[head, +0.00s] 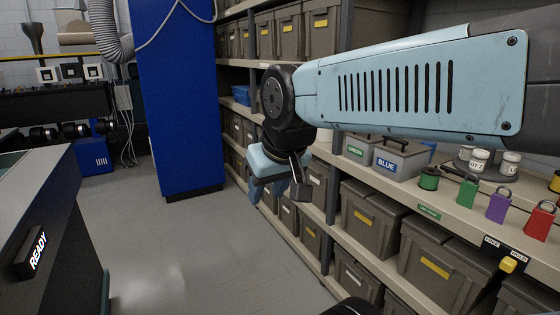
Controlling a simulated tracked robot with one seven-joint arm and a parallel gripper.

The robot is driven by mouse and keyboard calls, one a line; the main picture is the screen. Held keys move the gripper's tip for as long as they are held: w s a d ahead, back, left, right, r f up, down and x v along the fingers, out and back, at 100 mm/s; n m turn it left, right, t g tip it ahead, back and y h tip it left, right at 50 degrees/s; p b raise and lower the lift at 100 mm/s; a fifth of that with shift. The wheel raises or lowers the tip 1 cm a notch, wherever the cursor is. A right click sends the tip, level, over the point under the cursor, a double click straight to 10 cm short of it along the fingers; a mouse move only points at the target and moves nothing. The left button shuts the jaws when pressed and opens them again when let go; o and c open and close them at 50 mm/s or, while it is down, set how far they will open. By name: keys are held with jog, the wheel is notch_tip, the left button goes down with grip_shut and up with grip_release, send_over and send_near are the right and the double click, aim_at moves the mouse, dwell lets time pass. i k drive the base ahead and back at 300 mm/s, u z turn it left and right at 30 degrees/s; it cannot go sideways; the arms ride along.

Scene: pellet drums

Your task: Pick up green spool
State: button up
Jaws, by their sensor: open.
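The green spool (429,179) stands on the grey shelf top at the right, with black ends and a green middle. It is to the left of a green padlock. My gripper (278,191) hangs from the end of my light-blue arm near the picture's middle, pointing down. Its dark fingers are apart and nothing shows between them. The gripper is well to the left of the spool in the picture and apart from it. The spool is in full view.
Green-labelled (357,150) and blue-labelled (398,160) grey boxes stand left of the spool. Green (467,192), purple (498,206) and red (539,222) padlocks stand right of it. White jars (479,160) are behind. Grey bins (368,216) fill lower shelves. Floor is clear at centre-left.

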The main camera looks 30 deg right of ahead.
aim_at(429, 178)
jog(key=u, duration=0.05)
jog(key=i, duration=0.95)
jog(key=z, duration=2.4)
jog(key=k, duration=0.45)
jog(key=z, duration=0.15)
jog(key=i, duration=0.45)
jog(key=u, duration=0.35)
jog(key=k, duration=0.15)
jog(key=z, duration=0.2)
